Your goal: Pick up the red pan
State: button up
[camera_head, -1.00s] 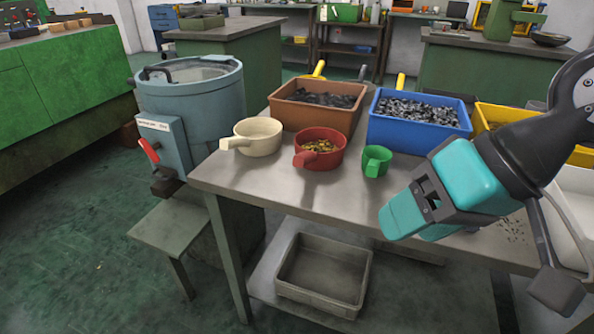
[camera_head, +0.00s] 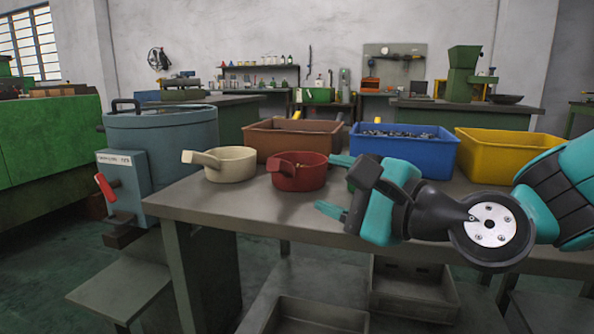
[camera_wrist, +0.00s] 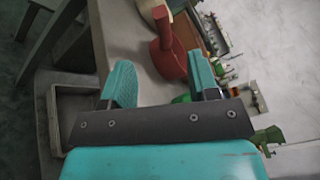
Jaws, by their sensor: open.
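The red pan (camera_head: 299,178) stands upright on the grey metal table, its short handle pointing left and up. It also shows in the wrist view (camera_wrist: 170,62), beyond and between my fingers. My gripper (camera_head: 332,186) is open and empty, just right of the red pan, with its fingers pointing left towards it. In the wrist view, my spread fingers (camera_wrist: 160,66) have nothing between their tips that I can see gripped.
A cream pan (camera_head: 231,165) stands left of the red one. Brown (camera_head: 280,141), blue (camera_head: 405,153) and yellow (camera_head: 505,156) bins line the back. The table's front edge (camera_head: 250,231) is clear.

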aim_at(281, 165)
jog(key=p+x, duration=0.1)
jog(key=p, duration=0.1)
jog(key=p+x, duration=0.2)
jog(key=p, duration=0.1)
jog(key=p+x, duration=0.1)
jog(key=p, duration=0.1)
jog(key=shift+w+a+r+p, duration=0.15)
jog(key=shift+w+r+p, duration=0.05)
jog(key=shift+r+p, duration=0.1)
jog(key=p+x, duration=0.3)
jog(key=x, duration=0.2)
jog(key=shift+w+a+f, duration=0.1)
jog(key=shift+f, duration=0.1)
jog(key=p+x, duration=0.3)
jog(key=x, duration=0.1)
jog(key=shift+w+a+r, duration=0.1)
jog(key=shift+w, duration=0.05)
jog(key=shift+w+a, duration=0.2)
grip_shut()
